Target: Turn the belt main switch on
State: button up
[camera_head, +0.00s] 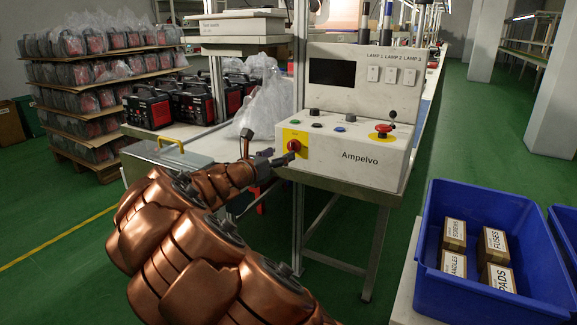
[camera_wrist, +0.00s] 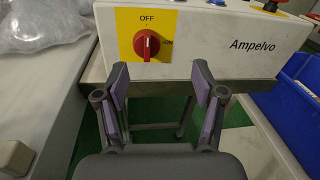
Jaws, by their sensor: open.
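The main switch is a red rotary knob (camera_wrist: 147,44) on a yellow plate (camera_wrist: 126,22) at the left of the white Ampelvo control box's front (camera_head: 344,150). In the wrist view its handle stands upright, toward the OFF label, with ON marked to the right. The knob (camera_head: 294,145) also shows in the head view, beside my gripper's tips. My gripper (camera_wrist: 160,92) is open and empty in front of the knob and slightly below it, with one finger on each side. No contact with the knob is visible.
The box top carries a red emergency button (camera_head: 383,130) and several small buttons; a screen panel (camera_head: 332,72) rises behind. Blue bin (camera_head: 436,285) with small boxes stands at right. Plastic bags (camera_head: 265,105) and a metal case (camera_head: 172,160) lie left of the box.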

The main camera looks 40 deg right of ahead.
aim_at(290, 148)
jog(key=shift+n+t, duration=0.3)
jog(key=shift+n, duration=0.3)
jog(key=shift+w+d+f+b, duration=0.2)
jog(key=shift+w+d+b, duration=0.25)
jog(key=shift+d, duration=0.85)
jog(key=shift+w+d+f+b, duration=0.25)
jog(key=shift+w+d, duration=0.35)
jog(key=shift+d, duration=0.65)
jog(key=shift+w+d+f+b, duration=0.25)
jog(key=shift+w+d, duration=0.3)
jog(key=shift+d, duration=0.75)
jog(key=c, duration=1.1)
jog(key=shift+a, duration=0.1)
jog(key=shift+c, duration=0.3)
jog(key=shift+r, duration=0.1)
